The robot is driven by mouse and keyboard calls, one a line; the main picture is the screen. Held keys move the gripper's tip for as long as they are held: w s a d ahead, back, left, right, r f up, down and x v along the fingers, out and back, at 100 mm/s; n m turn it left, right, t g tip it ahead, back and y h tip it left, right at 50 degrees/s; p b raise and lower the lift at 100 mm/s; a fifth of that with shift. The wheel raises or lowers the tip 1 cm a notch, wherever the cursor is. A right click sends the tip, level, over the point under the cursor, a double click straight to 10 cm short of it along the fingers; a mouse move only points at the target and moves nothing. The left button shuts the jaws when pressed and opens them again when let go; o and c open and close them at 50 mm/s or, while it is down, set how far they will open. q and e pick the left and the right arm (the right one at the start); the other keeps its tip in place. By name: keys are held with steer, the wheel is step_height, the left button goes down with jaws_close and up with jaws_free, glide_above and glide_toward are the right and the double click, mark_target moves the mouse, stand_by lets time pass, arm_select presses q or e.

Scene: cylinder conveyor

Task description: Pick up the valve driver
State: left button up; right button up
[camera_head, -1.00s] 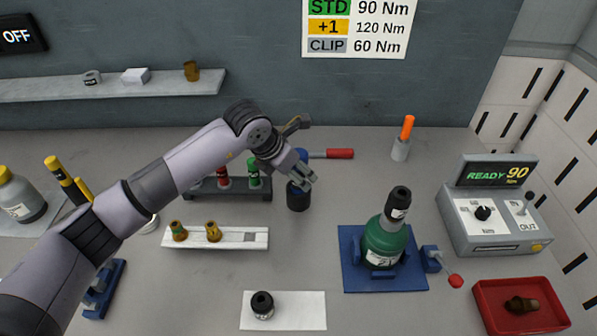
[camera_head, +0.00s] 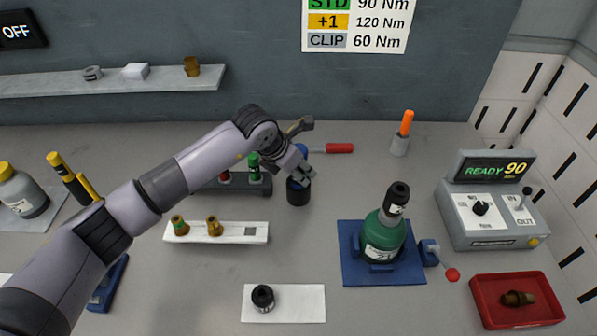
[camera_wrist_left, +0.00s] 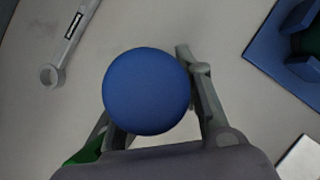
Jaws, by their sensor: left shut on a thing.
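The valve driver appears as a round blue knob (camera_wrist_left: 147,91) between my left gripper's fingers in the left wrist view. In the head view its blue part is mostly hidden by the fingers, above a dark cup-shaped holder (camera_head: 298,194). My left gripper (camera_head: 303,177) is shut on the knob, with one finger on each side; it also shows in the left wrist view (camera_wrist_left: 160,110). I cannot tell whether the driver is clear of the holder. My right gripper is not in view.
A red-handled tool (camera_head: 339,148) lies behind the gripper. A rack with green and red items (camera_head: 230,185) stands left of the holder. A green bottle (camera_head: 383,238) sits in a blue fixture (camera_head: 350,272) at front right. A white tray (camera_head: 190,236) lies front left.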

arm_select(q)
jaws_close()
steer(key=shift+w+r, duration=0.1)
steer(key=shift+r, duration=0.05)
stand_by(0.4)
